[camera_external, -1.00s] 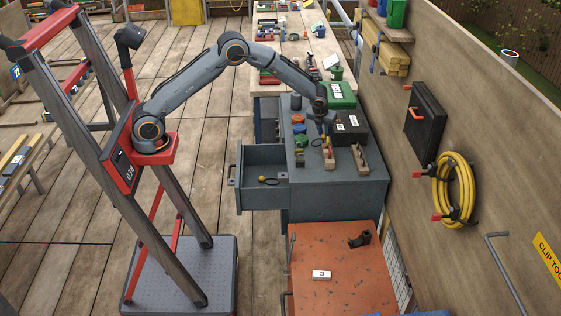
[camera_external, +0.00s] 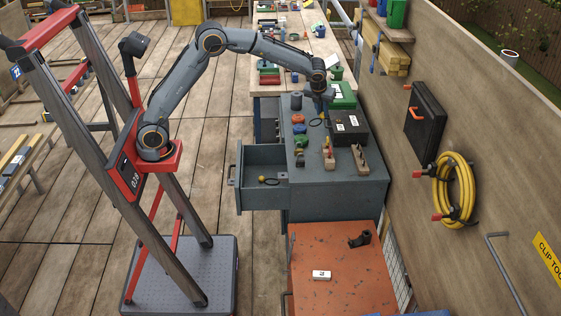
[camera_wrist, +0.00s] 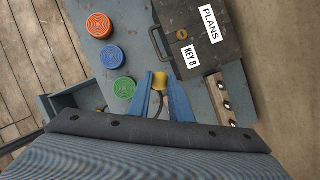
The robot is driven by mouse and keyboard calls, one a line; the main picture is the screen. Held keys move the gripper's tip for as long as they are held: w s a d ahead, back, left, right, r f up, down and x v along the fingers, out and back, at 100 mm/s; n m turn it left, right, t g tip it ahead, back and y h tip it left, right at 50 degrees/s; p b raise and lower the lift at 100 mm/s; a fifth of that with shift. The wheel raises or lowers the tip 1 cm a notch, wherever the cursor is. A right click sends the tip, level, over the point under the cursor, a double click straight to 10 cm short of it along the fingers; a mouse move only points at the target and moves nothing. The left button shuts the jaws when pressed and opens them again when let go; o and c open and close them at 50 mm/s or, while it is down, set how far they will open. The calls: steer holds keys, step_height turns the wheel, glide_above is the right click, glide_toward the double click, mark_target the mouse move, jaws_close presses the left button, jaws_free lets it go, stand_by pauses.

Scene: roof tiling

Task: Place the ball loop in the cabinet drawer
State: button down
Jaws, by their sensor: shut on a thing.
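My gripper (camera_wrist: 160,88) is shut on a ball loop, whose yellow ball (camera_wrist: 160,79) sits between the blue fingertips in the wrist view. Its dark loop (camera_wrist: 157,104) hangs partly hidden between the fingers. In the outside view my gripper (camera_external: 325,110) is above the top of the grey cabinet (camera_external: 345,193), beside the black case. The cabinet drawer (camera_external: 262,197) is pulled open on the left side. Another yellow ball with a dark loop (camera_external: 267,180) lies inside the drawer.
Red (camera_wrist: 98,25), blue (camera_wrist: 111,57) and green (camera_wrist: 124,88) round lids lie on the cabinet top. A black case (camera_external: 349,128) marked "PLANS" and "KEY B", a wooden rack (camera_external: 360,158) and a wooden block (camera_external: 329,160) stand there too. The space above the drawer is free.

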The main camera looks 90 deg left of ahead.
steer(key=shift+s+r, duration=0.1)
steer(key=shift+r, duration=0.05)
steer(key=s+a+f+n+g+h+b, duration=0.1)
steer(key=s+f+n+g+h+b, duration=0.15)
steer(key=s+f+n, duration=0.5)
steer(key=s+f+n+g+h+b, duration=0.1)
steer(key=s+f+n+g+b, duration=0.15)
steer(key=s+n, duration=0.95)
steer(key=s+a+f+n+g+h+b, duration=0.1)
steer(key=s+f+n+h+b, duration=0.15)
steer(key=s+f+n, duration=0.5)
steer(key=shift+n+y, duration=0.3)
steer(key=shift+n, duration=0.1)
steer(key=x, duration=0.5)
steer(key=a+x, duration=0.1)
steer(key=x, duration=0.4)
steer(key=w+x, duration=0.1)
steer(key=x, duration=0.4)
steer(key=shift+w+a+f, duration=0.1)
steer(key=shift+a+f, duration=0.1)
steer(key=shift+f, duration=0.2)
steer(key=shift+f, duration=0.1)
steer(key=c, duration=1.9)
jaws_free()
steer(key=shift+o, duration=1.4)
